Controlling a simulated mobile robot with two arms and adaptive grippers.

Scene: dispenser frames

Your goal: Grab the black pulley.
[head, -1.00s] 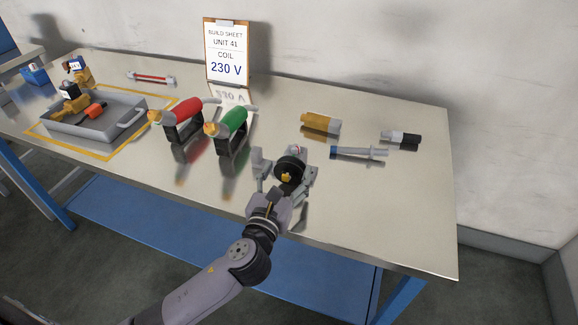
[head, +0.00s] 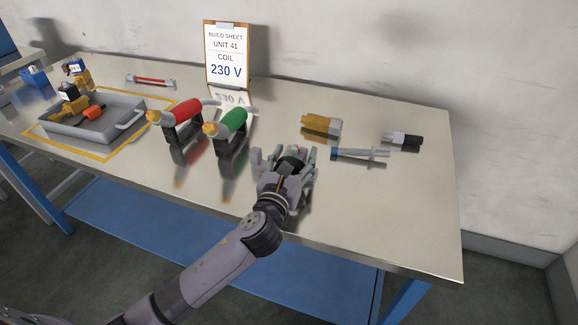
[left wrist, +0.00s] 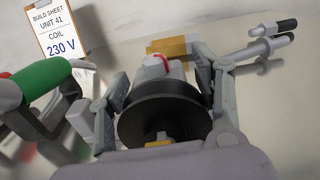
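The black pulley (head: 292,158) is a dark disc near the front of the metal table. In the left wrist view it fills the centre as a wide black disc (left wrist: 165,108) with a yellow hub at its near side. A grey body with a red part shows just behind it. My left gripper (head: 284,155) is open, with one finger on each side of the pulley. In the left wrist view its fingers (left wrist: 168,85) stand left and right of the disc; whether they touch it I cannot tell. My right gripper is not in view.
The red-handled tool (head: 181,115) and green-handled tool (head: 231,121) stand left of the gripper. A brass block (head: 321,125), a grey syringe-like part (head: 360,154) and a black-tipped cylinder (head: 402,140) lie to the right. A grey tray (head: 98,131) is at left. The right front is clear.

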